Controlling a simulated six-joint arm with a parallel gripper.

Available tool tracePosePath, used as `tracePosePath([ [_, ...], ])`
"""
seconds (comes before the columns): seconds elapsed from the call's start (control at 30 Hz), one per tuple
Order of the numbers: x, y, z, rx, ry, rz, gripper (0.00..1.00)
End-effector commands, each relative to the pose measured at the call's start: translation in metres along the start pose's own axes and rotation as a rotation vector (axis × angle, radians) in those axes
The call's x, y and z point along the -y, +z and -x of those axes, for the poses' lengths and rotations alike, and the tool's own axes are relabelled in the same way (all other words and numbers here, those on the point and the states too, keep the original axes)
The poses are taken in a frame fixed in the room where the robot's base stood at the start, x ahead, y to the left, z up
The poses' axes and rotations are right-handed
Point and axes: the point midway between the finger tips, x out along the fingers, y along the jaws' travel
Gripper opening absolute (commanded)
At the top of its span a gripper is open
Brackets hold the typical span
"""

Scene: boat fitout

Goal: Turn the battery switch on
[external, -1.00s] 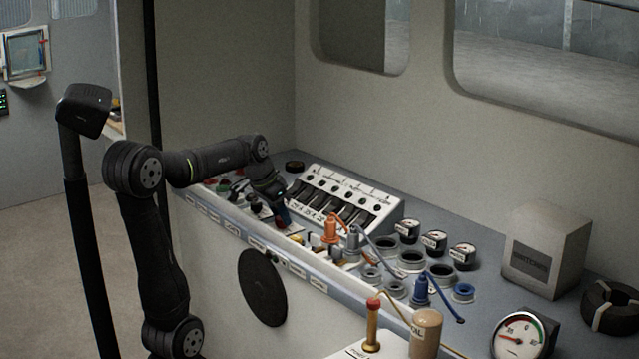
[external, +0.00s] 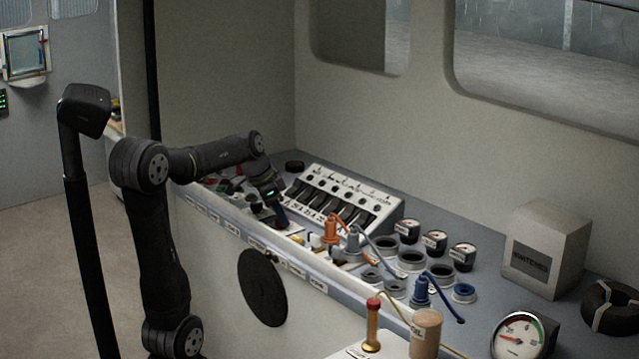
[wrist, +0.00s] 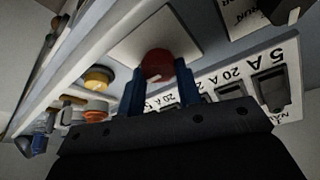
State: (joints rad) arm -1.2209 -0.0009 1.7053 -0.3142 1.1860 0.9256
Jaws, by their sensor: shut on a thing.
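A red round knob (wrist: 157,64), which looks like the battery switch, sits on a white square plate (wrist: 150,36) in the wrist view. The two blue fingers of my gripper (wrist: 158,82) are shut on it, one on each side. Part of the knob is hidden between the fingers. In the external view my gripper (external: 281,217) points down at the near edge of the console, just left of the white switch panel (external: 345,197). The knob is hidden behind the gripper there.
Black rocker switches (wrist: 271,88) with amp labels are close beside the fingers. A yellow button (wrist: 97,78) is on the other side. Orange plugs (external: 332,230), grey sockets and small gauges (external: 434,241) crowd the console to the right.

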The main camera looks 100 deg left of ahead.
Motion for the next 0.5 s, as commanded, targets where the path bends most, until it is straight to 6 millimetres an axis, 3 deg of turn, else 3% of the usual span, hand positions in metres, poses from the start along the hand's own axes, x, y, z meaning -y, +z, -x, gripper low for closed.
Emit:
tracePosePath([
  [0.1,0.0,0.0002,-0.0001,0.001,0.0,-0.001,0.09],
  [0.13,0.0,0.0002,-0.0001,0.001,0.0,-0.001,0.37],
  [0.2,0.0,0.0002,-0.0001,0.001,0.0,0.0,0.51],
  [0.5,0.0,0.0001,0.0006,0.0,-0.001,0.0,0.53],
])
